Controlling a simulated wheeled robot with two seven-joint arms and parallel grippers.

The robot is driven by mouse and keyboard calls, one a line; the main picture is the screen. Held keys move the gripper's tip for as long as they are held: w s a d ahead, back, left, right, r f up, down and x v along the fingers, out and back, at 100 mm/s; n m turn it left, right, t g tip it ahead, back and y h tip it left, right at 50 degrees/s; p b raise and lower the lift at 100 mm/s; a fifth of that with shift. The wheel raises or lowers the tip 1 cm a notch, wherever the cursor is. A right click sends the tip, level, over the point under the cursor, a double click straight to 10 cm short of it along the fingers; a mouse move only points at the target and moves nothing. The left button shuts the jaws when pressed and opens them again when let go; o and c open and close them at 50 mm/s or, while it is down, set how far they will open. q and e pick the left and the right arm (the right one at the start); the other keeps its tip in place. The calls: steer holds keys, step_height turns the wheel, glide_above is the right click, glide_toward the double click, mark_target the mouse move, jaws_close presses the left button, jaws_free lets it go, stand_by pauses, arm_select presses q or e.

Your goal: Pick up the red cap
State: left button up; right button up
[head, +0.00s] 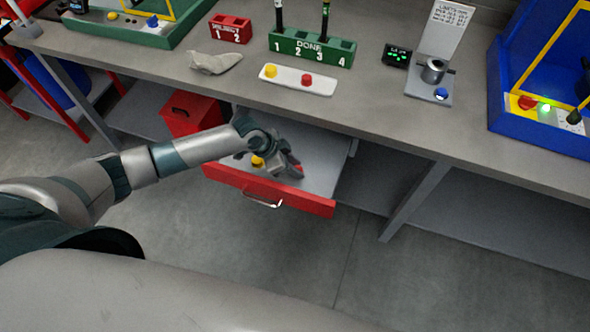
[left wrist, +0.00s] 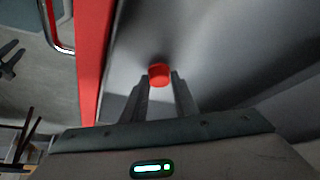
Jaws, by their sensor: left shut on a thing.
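The red cap (left wrist: 159,74) sits between the fingertips of my left gripper (left wrist: 160,82) in the left wrist view. In the head view my left gripper (head: 292,166) is inside the open red drawer (head: 234,185), near its front right part, shut on the red cap, of which a little red (head: 298,171) shows at the fingertips. Whether the cap is clear of the drawer floor I cannot tell. Another red cap (head: 307,79) lies on the white tray (head: 327,87) on the bench, beside a yellow cap (head: 271,71). My right gripper is not in view.
A yellow cap (head: 257,161) lies in the drawer left of my gripper. The bench edge overhangs the drawer's back. On the bench stand a green DONE rack (head: 312,48), a red block (head: 231,28), a grey cloth (head: 216,62) and a blue-framed station (head: 540,125). The bench front is mostly clear.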

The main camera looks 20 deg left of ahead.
arm_select(q)
steer(key=shift+s+d+r+b, duration=0.1)
steer(key=shift+r+b, duration=0.15)
steer(key=shift+r, duration=0.35)
steer(key=shift+s+d+r+b, duration=0.1)
steer(key=shift+r+b, duration=0.1)
steer(key=shift+r, duration=0.35)
steer(key=s+d+r, duration=0.2)
steer(key=s+d+r+b, duration=0.1)
steer(key=s+d+r, duration=0.1)
steer(key=s, duration=0.1)
steer(key=s+d+r+b, duration=0.1)
steer(key=s+d+r, duration=0.1)
steer(key=s, duration=0.1)
steer(key=shift+s, duration=0.15)
steer(key=shift+s+d+r, duration=0.2)
steer(key=shift+s+r, duration=0.2)
steer(key=shift+w+a+r, duration=0.1)
